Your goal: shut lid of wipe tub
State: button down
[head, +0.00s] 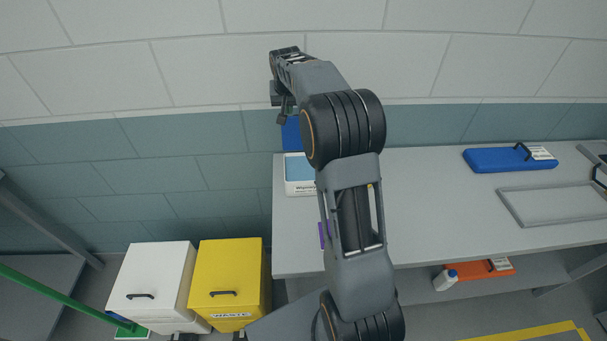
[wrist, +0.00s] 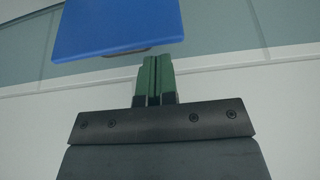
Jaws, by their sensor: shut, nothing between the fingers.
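The wipe tub (head: 299,188) is a white box with printed lettering and a pale blue top face, at the left end of the bench in the head view. Its blue lid (head: 291,133) stands raised at the tub's back, partly hidden by my arm. In the wrist view the lid (wrist: 115,28) is a blue panel just beyond my fingertips. My gripper (head: 282,117) is above the tub, near the raised lid. Its green fingers (wrist: 155,65) are together and hold nothing. I cannot tell whether they touch the lid.
The grey bench (head: 440,205) is clear in the middle. A blue case (head: 495,160) and a grey frame (head: 530,222) lie at its right. A purple item (head: 325,235) is partly behind my arm. White (head: 150,275) and yellow (head: 228,270) bins stand left. A tiled wall is behind.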

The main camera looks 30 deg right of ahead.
aim_at(289, 126)
jog(key=shift+f+b, duration=0.4)
jog(key=shift+f, duration=0.25)
jog(key=shift+s+a+f+b, duration=0.15)
jog(key=shift+s+a+b, duration=0.15)
jog(key=shift+s+b, duration=0.4)
jog(key=shift+s+a+f+b, duration=0.15)
jog(key=shift+s+b, duration=0.15)
jog(key=shift+b, duration=0.05)
jog(key=shift+s, duration=0.1)
jog(key=shift+s+a+f+b, duration=0.15)
jog(key=shift+s+a+b, duration=0.05)
jog(key=shift+s+b, duration=0.25)
jog(key=shift+s+a+f+b, duration=0.15)
jog(key=shift+s+b, duration=0.2)
jog(key=shift+b, duration=0.1)
jog(key=shift+s+a+f+b, duration=0.15)
jog(key=shift+s+a+b, duration=0.15)
jog(key=shift+s+b, duration=0.4)
notch_tip(289, 126, up, 7)
jog(key=p, duration=0.6)
dwell(0.6)
dwell(0.5)
